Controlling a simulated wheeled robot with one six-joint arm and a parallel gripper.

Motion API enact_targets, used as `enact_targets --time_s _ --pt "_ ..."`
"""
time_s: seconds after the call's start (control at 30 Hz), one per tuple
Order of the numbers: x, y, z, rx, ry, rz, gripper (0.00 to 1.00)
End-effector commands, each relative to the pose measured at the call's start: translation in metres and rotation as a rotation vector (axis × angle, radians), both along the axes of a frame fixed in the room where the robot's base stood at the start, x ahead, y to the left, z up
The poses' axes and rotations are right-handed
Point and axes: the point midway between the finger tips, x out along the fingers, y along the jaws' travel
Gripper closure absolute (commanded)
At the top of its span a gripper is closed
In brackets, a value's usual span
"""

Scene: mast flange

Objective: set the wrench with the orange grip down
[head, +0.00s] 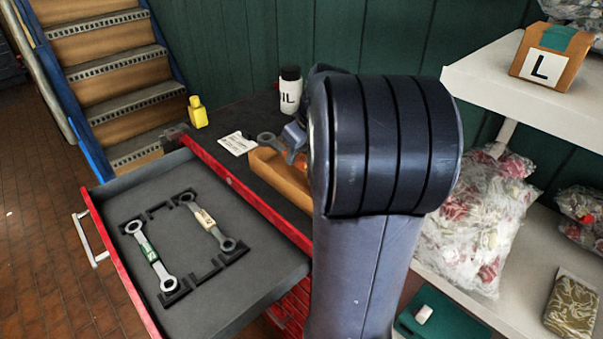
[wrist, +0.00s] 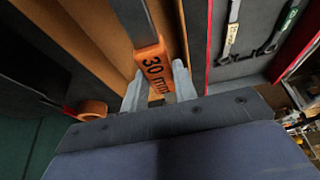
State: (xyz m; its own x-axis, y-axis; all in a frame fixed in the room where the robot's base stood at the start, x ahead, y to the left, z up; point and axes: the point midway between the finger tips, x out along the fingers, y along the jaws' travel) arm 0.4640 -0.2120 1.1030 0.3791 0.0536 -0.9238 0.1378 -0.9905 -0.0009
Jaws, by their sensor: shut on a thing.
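My gripper (wrist: 158,82) is shut on the orange grip, marked "30 mm", of the wrench (wrist: 152,66), with one finger on each side. The wrench's grey shaft runs up out of the wrist view. In the head view my gripper (head: 296,134) is partly hidden behind my arm, and the wrench's grey ring end (head: 266,139) shows just left of it, over an orange-brown box (head: 283,178). I cannot tell whether the wrench touches the box. The open drawer (head: 232,292) holds a green-grip wrench (head: 150,256) and a cream-grip wrench (head: 207,222) in black holders.
A white card (head: 237,143), a black-capped white bottle (head: 290,92) and a yellow bottle (head: 197,112) stand or lie around the cabinet top. Shelves at right hold a box marked L (head: 546,62) and bagged goods. My arm hides much of the middle.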

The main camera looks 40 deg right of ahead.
Motion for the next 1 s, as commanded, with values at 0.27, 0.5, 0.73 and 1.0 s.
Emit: enact_targets --time_s 0.27,0.5,0.73,1.0 --pt "0.0 0.0 -0.043 0.001 0.001 0.0 1.0" --pt "-0.001 0.0 -0.073 0.001 0.003 0.001 1.0" --pt "0.0 0.0 -0.083 -0.001 0.0 0.0 1.0" --pt "0.0 0.0 -0.085 0.0 0.001 0.0 0.7"
